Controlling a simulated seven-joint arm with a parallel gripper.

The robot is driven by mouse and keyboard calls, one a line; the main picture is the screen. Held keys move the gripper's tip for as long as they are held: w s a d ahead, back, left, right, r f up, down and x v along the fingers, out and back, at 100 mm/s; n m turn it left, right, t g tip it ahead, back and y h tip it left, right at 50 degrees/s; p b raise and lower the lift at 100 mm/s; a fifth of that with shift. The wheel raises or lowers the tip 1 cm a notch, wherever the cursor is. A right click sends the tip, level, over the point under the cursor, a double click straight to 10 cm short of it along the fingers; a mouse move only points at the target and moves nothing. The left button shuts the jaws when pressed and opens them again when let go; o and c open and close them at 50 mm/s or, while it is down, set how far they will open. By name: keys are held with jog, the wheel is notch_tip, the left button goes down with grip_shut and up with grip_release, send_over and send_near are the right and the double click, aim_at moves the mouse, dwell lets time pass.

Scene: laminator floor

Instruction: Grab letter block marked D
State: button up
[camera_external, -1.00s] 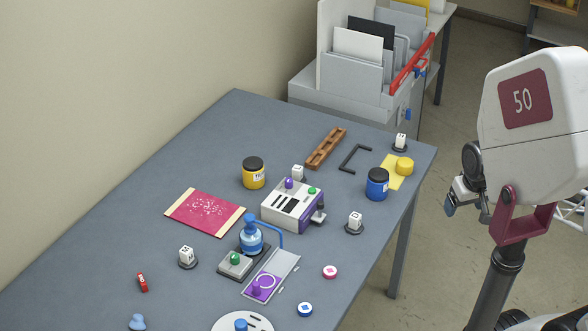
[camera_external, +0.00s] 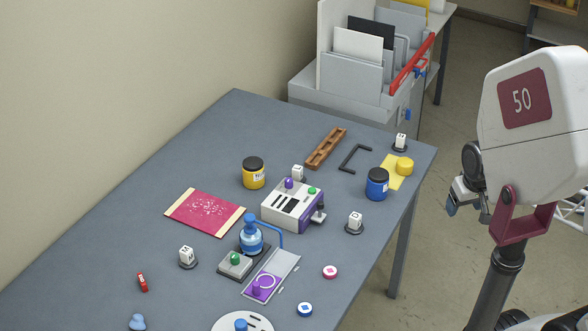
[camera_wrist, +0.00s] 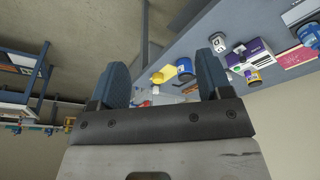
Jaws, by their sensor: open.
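Several white letter blocks stand on dark round bases on the grey table. One block (camera_external: 400,140) is at the far right corner, one (camera_external: 297,172) is behind the white and purple machine, one (camera_external: 355,221) is right of it, and one (camera_external: 187,255) is at the left. Their letters are too small to read, so I cannot tell which is D. My gripper (camera_external: 458,203) is off the table's right side, apart from every block. In the wrist view my gripper (camera_wrist: 162,75) has its two fingers wide apart with nothing held. A white block (camera_wrist: 218,44) shows there beyond the right finger.
The white and purple machine (camera_external: 292,206) stands mid-table. A yellow jar (camera_external: 254,174), a blue jar (camera_external: 377,185), a blue bottle (camera_external: 251,238) and a brown wooden rack (camera_external: 326,149) stand around the blocks. A red mat (camera_external: 204,212) lies left. The table's left back is clear.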

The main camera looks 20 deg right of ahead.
jog(key=shift+c, duration=0.7)
jog(key=shift+a, duration=0.1)
jog(key=m+t+y, duration=0.4)
jog(key=m+y, duration=0.6)
jog(key=m, duration=0.9)
send_over(360, 220)
jog(key=s, duration=0.8)
notch_tip(360, 220, down, 15)
jog(key=w+d+f+m+t, duration=0.1)
jog(key=f+m, duration=0.2)
jog(key=w+d+f+m+t, duration=0.1)
jog(key=w+f+m, duration=0.1)
jog(key=m, duration=0.1)
jog(key=w+f+m+t+h, duration=0.1)
jog(key=f+m, duration=0.1)
jog(key=f, duration=0.1)
jog(key=shift+w+d+f+m+t, duration=0.3)
jog(key=shift+w+d+m+t, duration=0.1)
